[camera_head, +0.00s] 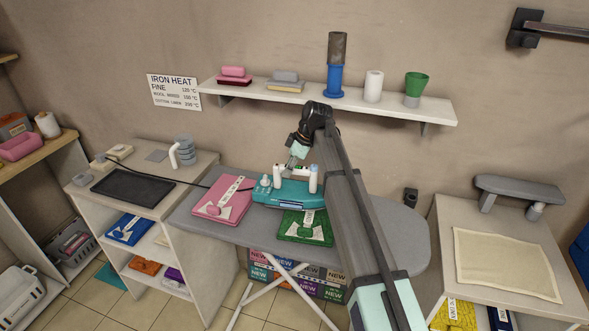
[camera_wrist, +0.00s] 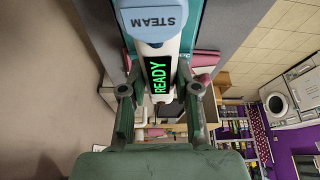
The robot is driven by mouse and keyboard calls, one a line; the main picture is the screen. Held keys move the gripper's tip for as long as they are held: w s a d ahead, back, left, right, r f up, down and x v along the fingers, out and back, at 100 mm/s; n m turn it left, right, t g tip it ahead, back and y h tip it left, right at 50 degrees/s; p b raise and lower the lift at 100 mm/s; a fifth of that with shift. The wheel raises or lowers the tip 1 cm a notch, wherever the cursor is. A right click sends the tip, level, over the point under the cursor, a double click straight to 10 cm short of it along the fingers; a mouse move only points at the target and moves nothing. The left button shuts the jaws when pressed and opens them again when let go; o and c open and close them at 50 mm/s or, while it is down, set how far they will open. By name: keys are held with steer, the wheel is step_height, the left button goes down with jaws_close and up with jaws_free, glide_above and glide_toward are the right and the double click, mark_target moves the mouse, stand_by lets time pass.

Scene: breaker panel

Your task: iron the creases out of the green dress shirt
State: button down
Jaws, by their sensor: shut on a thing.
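The green dress shirt (camera_head: 305,230) lies folded on the grey ironing board (camera_head: 405,235), partly hidden by the iron and my arm. The teal iron (camera_head: 290,193) is at the shirt's far edge; I cannot tell whether its sole touches cloth. My gripper (camera_head: 292,168) is above the iron. In the wrist view my gripper (camera_wrist: 165,88) has its fingers on either side of the iron's white handle (camera_wrist: 158,62), shut on it. The handle shows a green READY display and a blue STEAM button (camera_wrist: 155,20).
A folded pink shirt (camera_head: 238,203) lies left of the iron on the board. A dark cord runs from the iron to the left cabinet (camera_head: 190,178). A wall shelf (camera_head: 300,96) with several items hangs behind. A heat chart (camera_head: 174,91) is on the wall.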

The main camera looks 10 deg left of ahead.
steer(key=shift+r, duration=0.1)
steer(key=shift+d+f, duration=0.15)
steer(key=shift+d, duration=2.65)
steer(key=shift+d+f, duration=0.1)
steer(key=shift+d, duration=2.65)
steer(key=shift+w+a+r, duration=0.1)
steer(key=shift+a, duration=2.5)
steer(key=shift+a+r, duration=0.1)
steer(key=shift+a, duration=2.8)
steer(key=shift+d, duration=0.15)
steer(key=shift+d+f, duration=0.2)
steer(key=shift+d, duration=5.15)
